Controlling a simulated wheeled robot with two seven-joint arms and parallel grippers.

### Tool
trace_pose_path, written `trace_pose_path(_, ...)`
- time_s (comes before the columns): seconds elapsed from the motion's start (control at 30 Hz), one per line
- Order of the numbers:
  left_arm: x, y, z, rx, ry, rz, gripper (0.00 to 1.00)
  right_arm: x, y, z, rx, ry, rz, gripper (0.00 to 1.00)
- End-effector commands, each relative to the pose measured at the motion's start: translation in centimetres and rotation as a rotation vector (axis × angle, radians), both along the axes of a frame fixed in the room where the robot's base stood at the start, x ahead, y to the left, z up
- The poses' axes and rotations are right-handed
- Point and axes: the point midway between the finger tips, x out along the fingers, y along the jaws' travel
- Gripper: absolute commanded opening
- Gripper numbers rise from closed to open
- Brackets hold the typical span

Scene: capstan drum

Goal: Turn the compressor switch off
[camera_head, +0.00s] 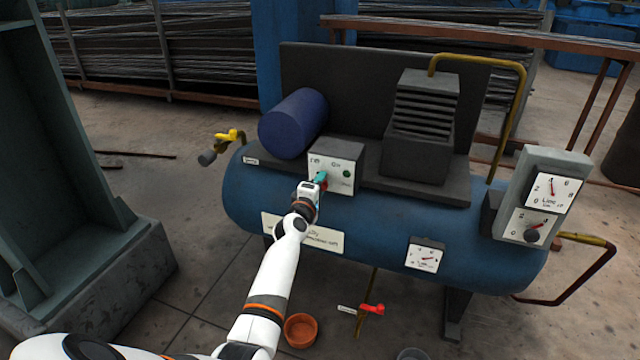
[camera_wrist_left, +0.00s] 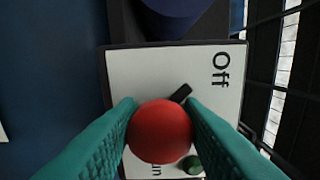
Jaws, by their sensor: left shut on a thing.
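The compressor's switch box (camera_head: 347,157) has a pale front plate and sits on top of the blue tank. My left gripper (camera_head: 321,179) is at the plate's left part, its teal fingers covering most of the switch there. In the left wrist view the fingers are shut on a round red switch knob (camera_wrist_left: 160,132), one on each side. A short black bar (camera_wrist_left: 181,93) shows beyond the knob, slanting up and right. The "Off" label (camera_wrist_left: 221,70) is at the plate's upper right; another label below is partly hidden. My right gripper is in neither view.
The blue tank (camera_head: 390,225) carries a dark blue motor (camera_head: 292,123) and a finned block (camera_head: 422,125). A yellow valve (camera_head: 228,135) is at the left, a red valve (camera_head: 372,308) below, gauges (camera_head: 545,190) at the right. An orange bowl (camera_head: 300,330) stands on the floor.

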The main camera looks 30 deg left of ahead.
Motion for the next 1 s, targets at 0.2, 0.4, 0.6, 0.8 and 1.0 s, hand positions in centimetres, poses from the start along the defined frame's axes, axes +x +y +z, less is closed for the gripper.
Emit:
trace_pose_path(0.2,-0.01,0.02,-0.05,-0.052,-0.011,0.001,0.12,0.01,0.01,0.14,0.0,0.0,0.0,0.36)
trace_pose_path(0.4,0.0,0.01,-0.07,-0.065,-0.015,0.001,0.12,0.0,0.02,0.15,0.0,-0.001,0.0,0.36)
trace_pose_path(0.6,0.0,0.0,-0.07,-0.065,-0.015,0.0,0.12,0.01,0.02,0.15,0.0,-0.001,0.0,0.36)
trace_pose_path(0.8,0.0,0.0,-0.06,-0.064,-0.015,0.0,0.53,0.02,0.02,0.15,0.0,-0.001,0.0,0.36)
trace_pose_path(1.0,0.0,-0.01,-0.04,-0.062,-0.015,0.0,0.53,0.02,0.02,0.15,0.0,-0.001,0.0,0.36)
